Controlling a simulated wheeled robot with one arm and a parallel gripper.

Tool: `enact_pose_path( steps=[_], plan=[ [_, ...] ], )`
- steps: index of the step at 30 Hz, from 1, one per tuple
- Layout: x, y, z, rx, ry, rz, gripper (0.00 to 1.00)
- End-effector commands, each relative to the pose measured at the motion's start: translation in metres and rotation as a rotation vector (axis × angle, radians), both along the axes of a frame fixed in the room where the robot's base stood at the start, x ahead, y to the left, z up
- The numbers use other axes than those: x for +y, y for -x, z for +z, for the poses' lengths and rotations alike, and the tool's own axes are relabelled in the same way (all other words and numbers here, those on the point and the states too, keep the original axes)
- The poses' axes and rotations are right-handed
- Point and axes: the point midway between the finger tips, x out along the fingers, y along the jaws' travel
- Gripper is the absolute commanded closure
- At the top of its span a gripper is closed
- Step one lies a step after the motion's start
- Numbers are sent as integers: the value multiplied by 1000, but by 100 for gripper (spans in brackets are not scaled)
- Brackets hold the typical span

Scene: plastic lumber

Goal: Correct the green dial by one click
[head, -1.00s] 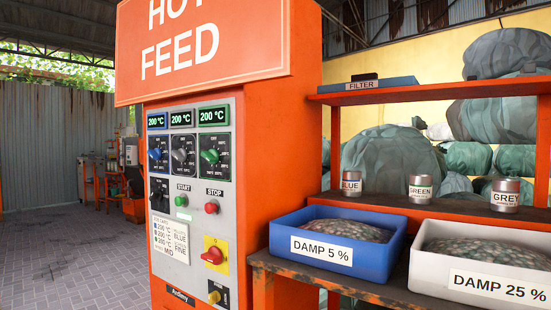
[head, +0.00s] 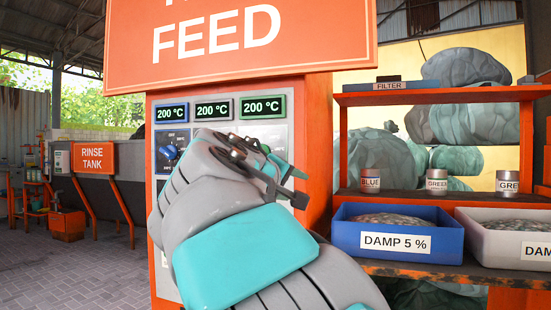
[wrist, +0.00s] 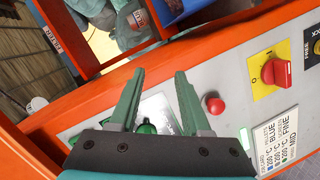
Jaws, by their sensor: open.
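The green dial (wrist: 147,127) shows in the wrist view low between my finger bases, partly covered by the gripper body. In the head view my arm and gripper (head: 290,180) are in front of the panel and mostly hide it. My gripper, also in the wrist view (wrist: 159,72), is open and empty, its two fingers apart and pointing across the panel. I cannot tell whether a finger touches the dial. The green-framed display (head: 263,107) above reads 200 °C. The blue dial (head: 169,152) is at the left of the panel.
The red stop button (wrist: 215,105) is just right of my right finger. The red switch (wrist: 275,72) on its yellow plate lies farther right. A shelf with cans and the blue DAMP 5 % bin (head: 396,240) stands right of the machine. The rinse tank (head: 93,158) is behind left.

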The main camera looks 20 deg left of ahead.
Motion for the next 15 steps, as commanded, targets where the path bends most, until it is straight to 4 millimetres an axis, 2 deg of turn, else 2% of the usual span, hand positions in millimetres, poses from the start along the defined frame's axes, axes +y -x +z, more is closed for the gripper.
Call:
enact_pose_path(
  steps=[1,3,6,10,15],
  plan=[
    [30,7,15,-51,5,43,52],
    [60,18,34,-111,10,86,52],
    [88,31,52,-169,11,128,52],
    [105,40,66,-211,7,154,52],
    [108,26,67,-214,9,158,52]
  ],
)
